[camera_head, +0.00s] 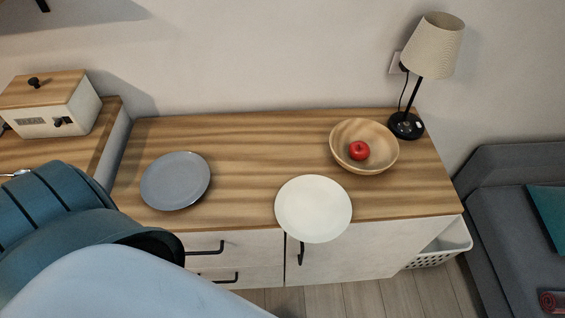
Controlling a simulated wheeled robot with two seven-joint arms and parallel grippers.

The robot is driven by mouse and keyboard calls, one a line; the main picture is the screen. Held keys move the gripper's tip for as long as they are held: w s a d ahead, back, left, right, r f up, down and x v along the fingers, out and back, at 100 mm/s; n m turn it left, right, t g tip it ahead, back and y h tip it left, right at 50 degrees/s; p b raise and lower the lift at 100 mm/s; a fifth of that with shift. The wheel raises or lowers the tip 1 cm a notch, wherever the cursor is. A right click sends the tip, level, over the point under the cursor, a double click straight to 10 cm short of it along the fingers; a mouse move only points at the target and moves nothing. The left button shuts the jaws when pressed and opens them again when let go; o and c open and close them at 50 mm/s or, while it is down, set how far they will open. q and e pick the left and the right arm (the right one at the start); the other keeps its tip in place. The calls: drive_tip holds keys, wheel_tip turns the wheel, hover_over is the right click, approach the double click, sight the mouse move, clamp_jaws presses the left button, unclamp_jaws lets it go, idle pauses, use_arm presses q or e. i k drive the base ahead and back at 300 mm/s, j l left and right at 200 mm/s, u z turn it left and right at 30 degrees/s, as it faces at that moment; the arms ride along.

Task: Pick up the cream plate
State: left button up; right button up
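The cream plate (313,208) is a round, pale plate at the front edge of the wooden cabinet top (250,140), right of the middle. In the picture its lower part overlaps the cabinet's front face. Nothing is on it. A part of my own arm, blue and light grey, fills the lower left. Neither gripper's fingers show in the head view, and no gripper is seen at the plate.
A grey plate (175,181) lies to the left. A wooden bowl (381,164) with a red apple (359,150) stands behind the cream plate to the right. A lamp (434,45) stands at the back right corner. The top between the plates is clear.

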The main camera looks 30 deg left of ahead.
sight(311, 208)
drive_tip(key=k+j, duration=0.15)
drive_tip(key=j, duration=0.2)
drive_tip(key=k+j, duration=0.15)
drive_tip(key=j, duration=0.25)
drive_tip(key=k+j, duration=0.2)
drive_tip(key=j, duration=0.15)
drive_tip(key=k+j, duration=0.15)
drive_tip(key=j, duration=0.2)
drive_tip(key=z, duration=0.05)
